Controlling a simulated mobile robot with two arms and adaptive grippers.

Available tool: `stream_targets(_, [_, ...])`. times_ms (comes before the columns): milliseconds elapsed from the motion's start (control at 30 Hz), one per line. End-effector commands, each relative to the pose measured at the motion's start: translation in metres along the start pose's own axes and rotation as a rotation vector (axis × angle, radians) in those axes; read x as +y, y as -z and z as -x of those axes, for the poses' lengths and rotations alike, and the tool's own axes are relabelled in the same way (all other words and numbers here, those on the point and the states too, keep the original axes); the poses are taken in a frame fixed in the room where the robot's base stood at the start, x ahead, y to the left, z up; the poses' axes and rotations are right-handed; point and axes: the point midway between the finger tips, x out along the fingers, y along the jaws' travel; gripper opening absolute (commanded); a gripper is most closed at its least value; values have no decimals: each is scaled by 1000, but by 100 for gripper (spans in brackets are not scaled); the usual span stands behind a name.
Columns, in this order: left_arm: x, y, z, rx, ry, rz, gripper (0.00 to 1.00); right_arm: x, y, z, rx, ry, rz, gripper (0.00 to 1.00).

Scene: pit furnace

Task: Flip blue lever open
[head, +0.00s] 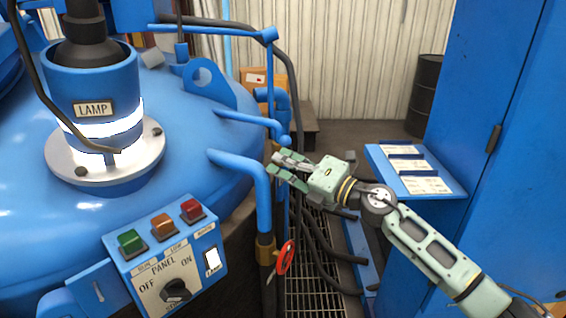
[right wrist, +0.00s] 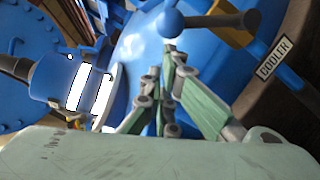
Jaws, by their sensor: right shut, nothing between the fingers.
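A blue lever-like part with a round blue ball (head: 285,141) stands at the side of the furnace, just above my right gripper (head: 274,164) in the head view. The right wrist view shows a blue ball (right wrist: 172,25) with a dark rod running right from it. My right gripper (right wrist: 171,48) has its fingertips together just below this ball and nothing between them. I cannot tell whether the tips touch the ball. Which blue part is the lever to be flipped is not certain. My left gripper is out of view.
The blue furnace lid with a lamp (head: 95,105) fills the left. A control panel (head: 165,262) and a red valve wheel (head: 285,257) stand in front. Blue pipes (head: 245,165) and dark hoses crowd the gripper. A blue shelf (head: 452,188) and cabinet (head: 505,150) are at right.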

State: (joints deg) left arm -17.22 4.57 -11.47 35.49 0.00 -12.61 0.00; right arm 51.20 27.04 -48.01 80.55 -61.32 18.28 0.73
Motion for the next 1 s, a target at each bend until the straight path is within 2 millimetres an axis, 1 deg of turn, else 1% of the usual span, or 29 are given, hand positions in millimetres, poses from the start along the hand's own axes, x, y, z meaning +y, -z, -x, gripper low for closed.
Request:
stream_targets(233, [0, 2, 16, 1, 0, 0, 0, 6, -5, -1, 0, 8, -39, 0])
stream_targets(367, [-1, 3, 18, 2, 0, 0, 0, 6, -6, -1, 0, 11, -55, 0])
stream_targets(667, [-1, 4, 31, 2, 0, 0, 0, 10, -10, -2, -1, 18, -97, 0])
stream_targets(867, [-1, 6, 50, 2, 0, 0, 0, 16, -17, -3, -2, 30, -149, 0])
stream_targets(1000, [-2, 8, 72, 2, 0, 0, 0, 22, -25, -5, -3, 43, -217, 0])
